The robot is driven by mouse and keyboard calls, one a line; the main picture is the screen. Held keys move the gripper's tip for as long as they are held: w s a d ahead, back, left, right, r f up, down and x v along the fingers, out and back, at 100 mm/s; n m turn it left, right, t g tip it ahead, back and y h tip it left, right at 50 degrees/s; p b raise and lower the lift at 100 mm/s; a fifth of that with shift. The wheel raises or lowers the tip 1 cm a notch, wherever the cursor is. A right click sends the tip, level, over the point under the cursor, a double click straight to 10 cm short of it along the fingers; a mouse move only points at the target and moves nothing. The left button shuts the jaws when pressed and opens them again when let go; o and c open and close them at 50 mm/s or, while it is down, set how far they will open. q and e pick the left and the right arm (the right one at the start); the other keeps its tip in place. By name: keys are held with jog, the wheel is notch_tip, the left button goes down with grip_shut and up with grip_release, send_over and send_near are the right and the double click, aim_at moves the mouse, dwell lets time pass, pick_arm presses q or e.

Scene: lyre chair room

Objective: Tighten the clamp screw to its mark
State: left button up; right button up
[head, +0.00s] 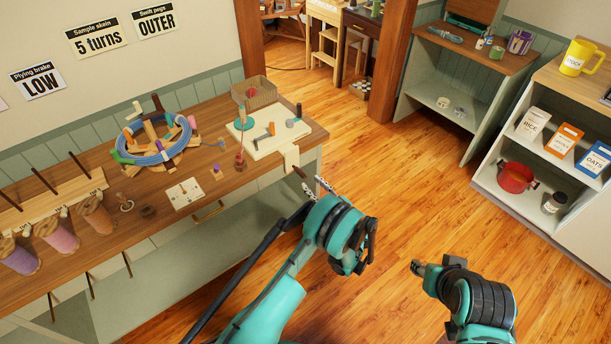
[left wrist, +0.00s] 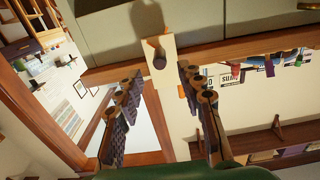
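A pale clamp (head: 291,157) grips the front edge of the wooden bench near its right end, and its dark screw (head: 299,172) sticks out below the edge. In the left wrist view the clamp (left wrist: 153,43) lies ahead between the fingers, with the round brown end of the screw (left wrist: 159,62) facing me. I cannot make out the mark. My right gripper (head: 417,268) is over the floor, away from the bench.
On the bench (head: 227,192) stand a cream board (head: 268,139) with small parts, a wicker basket (head: 254,92), a winder with blue yarn (head: 153,151) and several yarn spools. Shelves (head: 548,160) stand at the right. The floor between is clear.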

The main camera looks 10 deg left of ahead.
aim_at(305, 177)
pick_arm(q)
jog(key=b+x, duration=0.2)
jog(key=x, duration=0.4)
jog(key=shift+w+a+f, duration=0.1)
jog(key=shift+a, duration=0.1)
jog(key=shift+w+a, duration=0.4)
jog(key=shift+c, duration=0.3)
grip_shut()
